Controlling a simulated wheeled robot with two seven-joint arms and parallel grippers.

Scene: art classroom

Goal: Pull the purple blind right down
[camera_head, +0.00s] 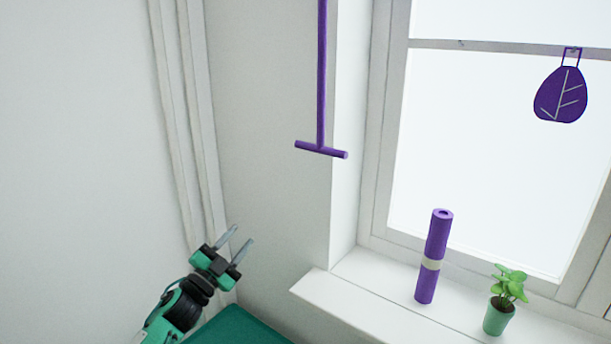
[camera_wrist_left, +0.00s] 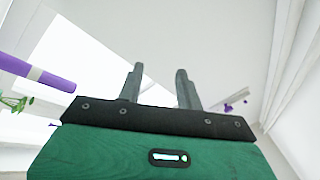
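A purple pull rod (camera_head: 321,75) hangs down beside the window recess and ends in a purple crossbar (camera_head: 321,150). Its upper end runs out of the top of the head view, and no blind fabric shows there. My left gripper (camera_head: 243,236) is low and to the left of the crossbar, apart from it, with its fingers pointing up to the right. In the left wrist view its two fingers (camera_wrist_left: 158,85) stand apart with nothing between them. Small purple shapes (camera_wrist_left: 235,105) show right of the fingers; I cannot tell what they are. My right gripper is out of view.
A purple roll with a pale band (camera_head: 432,262) and a potted plant (camera_head: 500,315) stand on the white sill (camera_head: 375,310). A purple leaf ornament (camera_head: 562,95) hangs at the window. A green surface (camera_head: 240,330) lies below my gripper. The wall between gripper and crossbar is clear.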

